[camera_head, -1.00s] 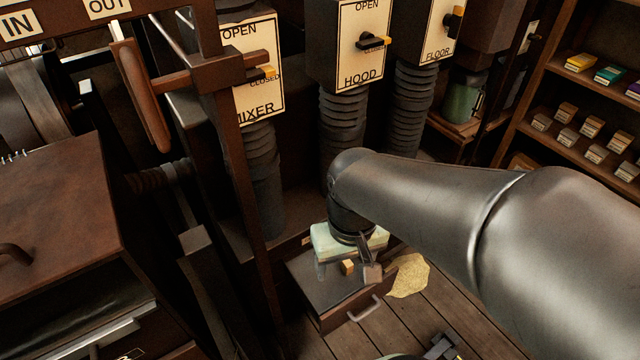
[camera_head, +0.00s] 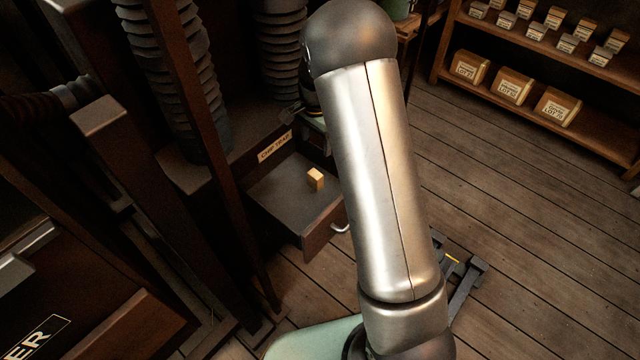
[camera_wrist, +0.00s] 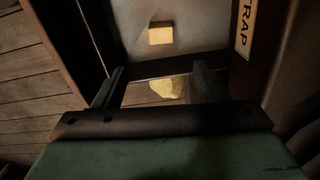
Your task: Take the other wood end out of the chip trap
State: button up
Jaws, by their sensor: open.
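The chip trap (camera_head: 285,205) is an open drawer, with its name plate on the housing behind it. A small light wood end (camera_head: 316,179) lies in the drawer, and no other is visible there. In the wrist view the wood end (camera_wrist: 160,34) shows above and beyond the fingertips, apart from them. My gripper (camera_wrist: 162,82) is open, with nothing held between its two dark fingers. In the head view my arm hides most of the gripper, beside the drawer's far right side.
A pale yellow patch (camera_wrist: 166,87) lies on the plank floor beside the drawer, seen between my fingers. The drawer's handle (camera_head: 341,228) faces the front. Ribbed hoses (camera_head: 172,75) rise behind it. Shelves with boxes (camera_head: 511,79) stand at the back right.

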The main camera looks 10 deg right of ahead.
aim_at(315, 174)
notch_tip(315, 174, down, 11)
jog(key=shift+r+b, duration=0.2)
jog(key=shift+b, duration=1.05)
jog(key=shift+a+f+b, duration=0.2)
jog(key=shift+f+b, duration=0.8)
jog(key=shift+f, duration=1.65)
jog(key=c, duration=1.1)
